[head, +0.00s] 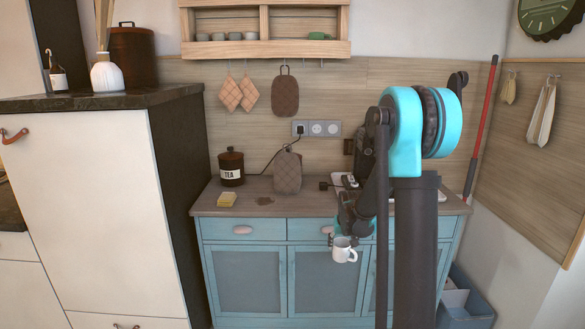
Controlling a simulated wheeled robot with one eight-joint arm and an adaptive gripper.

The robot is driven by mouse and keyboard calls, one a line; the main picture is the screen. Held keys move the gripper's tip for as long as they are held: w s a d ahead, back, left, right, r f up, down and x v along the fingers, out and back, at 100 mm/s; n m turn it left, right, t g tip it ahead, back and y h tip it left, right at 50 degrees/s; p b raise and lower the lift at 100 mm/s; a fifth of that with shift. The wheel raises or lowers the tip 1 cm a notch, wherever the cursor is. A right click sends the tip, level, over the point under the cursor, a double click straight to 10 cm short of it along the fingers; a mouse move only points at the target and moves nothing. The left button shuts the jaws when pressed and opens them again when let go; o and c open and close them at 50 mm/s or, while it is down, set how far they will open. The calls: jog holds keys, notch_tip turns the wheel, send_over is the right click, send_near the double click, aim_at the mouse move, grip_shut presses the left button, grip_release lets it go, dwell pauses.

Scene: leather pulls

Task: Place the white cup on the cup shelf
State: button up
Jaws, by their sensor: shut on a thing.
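The white cup (345,254) hangs in front of the blue cabinet, below the countertop edge. My gripper (342,238) is shut on the cup from above, and the cup looks roughly upright. The fingertips are small and partly hidden behind my own arm. The wooden cup shelf (265,49) is on the wall at the top of the view, well above and to the left of the gripper. Several grey cups (219,37) stand in its left part and a green cup (318,36) stands in its right part.
Oven mitts (285,97) hang under the shelf. A tall cabinet (95,200) stands at left. My arm hides part of the counter's right side.

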jog(key=shift+s+d+f, duration=0.2)
jog(key=shift+s+f, duration=0.1)
jog(key=shift+f, duration=0.45)
jog(key=s+f, duration=0.5)
jog(key=f, duration=0.2)
jog(key=shift+s, duration=0.25)
jog(key=shift+d+r, duration=0.1)
